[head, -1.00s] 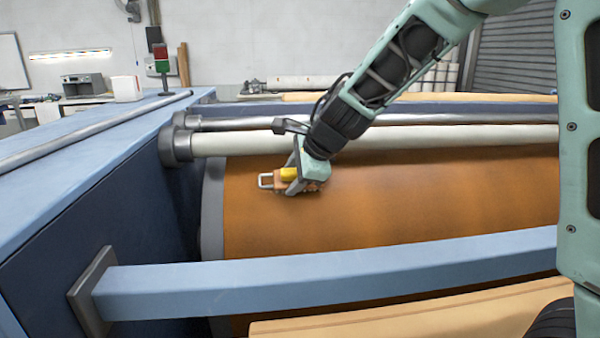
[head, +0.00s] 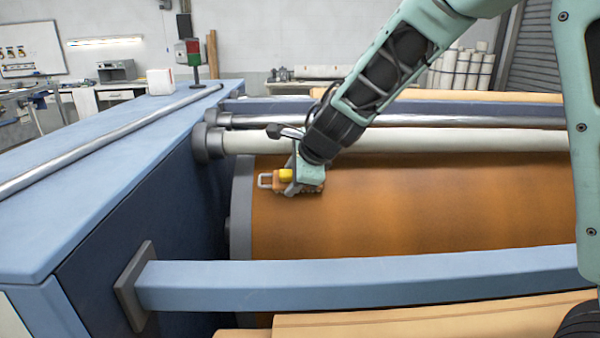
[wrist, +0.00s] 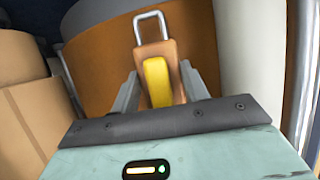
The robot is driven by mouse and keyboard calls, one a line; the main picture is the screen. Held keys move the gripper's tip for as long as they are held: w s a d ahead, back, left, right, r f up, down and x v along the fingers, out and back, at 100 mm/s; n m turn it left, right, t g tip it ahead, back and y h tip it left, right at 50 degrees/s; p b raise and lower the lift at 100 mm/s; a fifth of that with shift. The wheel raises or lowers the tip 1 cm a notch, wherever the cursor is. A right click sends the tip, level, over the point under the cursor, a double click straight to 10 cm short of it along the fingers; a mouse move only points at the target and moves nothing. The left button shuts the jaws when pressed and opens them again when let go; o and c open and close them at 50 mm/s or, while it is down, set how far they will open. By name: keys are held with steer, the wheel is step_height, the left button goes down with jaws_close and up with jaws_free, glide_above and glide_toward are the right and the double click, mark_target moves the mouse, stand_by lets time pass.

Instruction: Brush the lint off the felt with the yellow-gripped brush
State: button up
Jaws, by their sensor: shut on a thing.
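The brush (head: 279,177) has a yellow grip, an orange-brown body and a pale metal loop at its end. My gripper (head: 292,178) is shut on it, with fingers on both sides of the yellow grip. In the wrist view the brush (wrist: 158,80) points away between the fingers of my gripper (wrist: 157,92). The orange-brown felt (head: 420,205) covers a wide roller. The brush is at the felt's upper left part; I cannot tell whether its bristles touch. No lint can be made out.
A blue beam (head: 360,283) crosses in front of the felt. A pale roller (head: 460,139) and a metal rod (head: 400,121) run behind it. A blue side frame (head: 110,170) stands at the left. Tan boards (head: 400,323) lie in front below the beam.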

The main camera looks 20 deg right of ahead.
steer(key=r, duration=0.1)
steer(key=s+p, duration=0.1)
steer(key=r+p, duration=0.1)
steer(key=shift+s+a+r, duration=0.15)
steer(key=shift+a+r, duration=0.1)
steer(key=shift+r, duration=0.05)
steer(key=shift+s+a+r+p, duration=0.15)
steer(key=shift+s+r+p, duration=0.35)
steer(key=shift+r+p, duration=0.15)
steer(key=shift+s+a+r+p, duration=0.15)
steer(key=shift+s+r+p, duration=0.35)
steer(key=shift+p, duration=0.25)
steer(key=shift+s+a+r+p, duration=0.15)
steer(key=shift+s+r+p, duration=0.25)
steer(key=shift+r+p, duration=0.25)
steer(key=shift+s+a+r+p, duration=0.1)
steer(key=shift+s+r+p, duration=0.25)
steer(key=shift+r+p, duration=0.25)
steer(key=shift+o, duration=1.3)
steer(key=c, duration=0.4)
